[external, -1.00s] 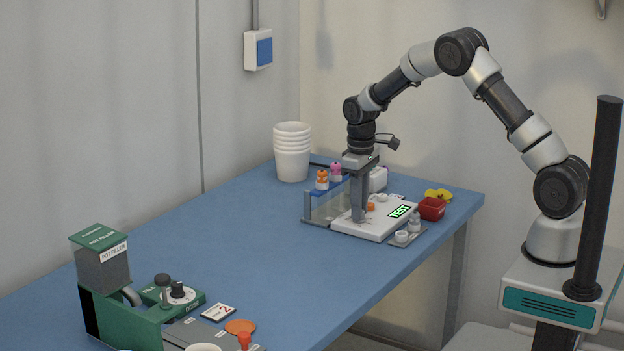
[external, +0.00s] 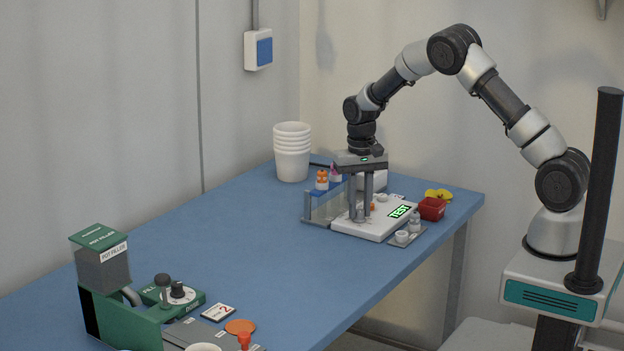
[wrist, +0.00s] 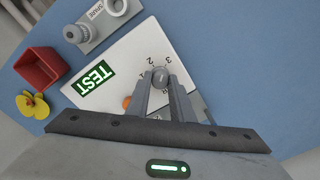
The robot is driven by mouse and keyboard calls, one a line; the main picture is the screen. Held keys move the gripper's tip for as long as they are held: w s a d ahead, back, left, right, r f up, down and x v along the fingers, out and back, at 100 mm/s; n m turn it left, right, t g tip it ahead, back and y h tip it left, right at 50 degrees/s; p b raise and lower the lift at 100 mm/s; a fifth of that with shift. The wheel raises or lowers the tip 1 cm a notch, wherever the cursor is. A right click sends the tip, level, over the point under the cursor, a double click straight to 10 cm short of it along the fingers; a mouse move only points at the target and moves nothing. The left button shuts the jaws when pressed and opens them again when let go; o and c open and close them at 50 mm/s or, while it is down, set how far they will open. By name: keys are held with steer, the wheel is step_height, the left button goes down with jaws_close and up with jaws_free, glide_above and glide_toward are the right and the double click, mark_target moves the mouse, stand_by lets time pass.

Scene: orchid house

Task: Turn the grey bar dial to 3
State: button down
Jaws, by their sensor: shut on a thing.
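The grey bar dial (wrist: 160,76) sits on the white tester box (wrist: 108,72), with printed numbers in an arc around its far side. A 2 and a 3 can be made out, but which number the bar points to is unclear. My gripper (wrist: 160,88) is shut on the dial, one finger on each side. In the external view my gripper (external: 361,218) points straight down onto the white box (external: 375,231), and its fingers hide the dial there. The box has a green TEST display (external: 399,212) and an orange button (wrist: 126,102), partly behind a finger.
A blue-topped rack (external: 318,208) holding small bottles stands close left of my gripper. A red bin (external: 432,209), yellow flower (external: 438,195) and tray with a SPARE label (wrist: 88,28) lie near the box. White pots (external: 292,152) stand behind. The middle table is clear.

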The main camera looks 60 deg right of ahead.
mark_target(360, 210)
steer(key=shift+m, duration=0.5)
steer(key=c, duration=1.6)
jaws_free()
steer(key=shift+o, duration=0.2)
steer(key=shift+r, duration=0.1)
step_height(360, 210, up, 17)
steer(key=p, duration=0.1)
steer(key=shift+r+p, duration=0.15)
steer(key=shift+p, duration=0.15)
